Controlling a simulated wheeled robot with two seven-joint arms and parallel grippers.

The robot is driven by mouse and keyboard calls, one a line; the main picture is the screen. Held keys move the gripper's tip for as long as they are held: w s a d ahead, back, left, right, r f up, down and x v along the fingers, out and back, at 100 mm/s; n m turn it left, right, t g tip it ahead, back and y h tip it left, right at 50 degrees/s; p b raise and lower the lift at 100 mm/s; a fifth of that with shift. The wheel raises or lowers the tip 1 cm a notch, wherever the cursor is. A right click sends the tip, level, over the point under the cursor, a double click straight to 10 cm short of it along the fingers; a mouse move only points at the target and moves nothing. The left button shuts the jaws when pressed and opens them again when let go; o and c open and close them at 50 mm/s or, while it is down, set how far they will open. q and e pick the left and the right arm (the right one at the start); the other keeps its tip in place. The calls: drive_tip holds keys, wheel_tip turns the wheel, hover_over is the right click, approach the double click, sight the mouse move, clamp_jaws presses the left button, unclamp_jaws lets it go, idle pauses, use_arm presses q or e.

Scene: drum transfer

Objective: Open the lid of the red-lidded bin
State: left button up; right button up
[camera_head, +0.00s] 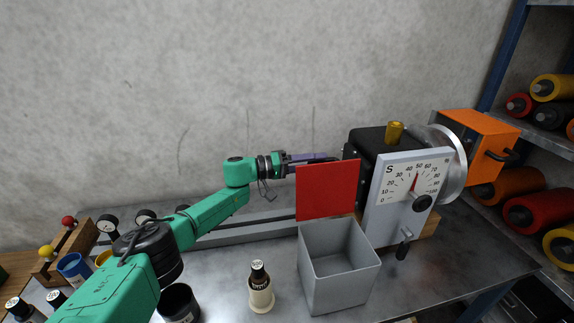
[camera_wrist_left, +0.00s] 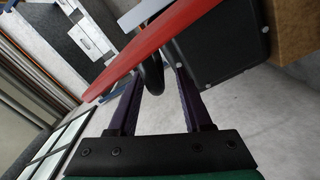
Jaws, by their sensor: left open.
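The grey bin (camera_head: 340,285) stands on the workbench, its top uncovered and its inside showing. Its red lid (camera_head: 328,190) stands upright at the bin's back edge, flat face towards me. My left gripper (camera_head: 322,159) is at the lid's top edge, its fingers reaching along behind it; the exact contact is hidden. In the left wrist view the lid (camera_wrist_left: 160,48) appears nearly edge-on beyond the two purple fingers (camera_wrist_left: 157,100). The fingers are apart, with a dark curved piece (camera_wrist_left: 152,75) showing between them; I cannot tell whether they touch it. My right gripper is out of view.
A machine with a dial (camera_head: 412,186) and a silver wheel stands close right of the lid. A small labelled bottle (camera_head: 260,285) stands left of the bin. A black cup (camera_head: 180,302) is further left. Shelves with coloured rolls (camera_head: 510,185) are at the right.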

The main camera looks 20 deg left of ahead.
use_arm(q)
drive_tip(key=b+v, duration=0.2)
drive_tip(key=v, duration=0.9)
drive_tip(key=shift+f, duration=0.1)
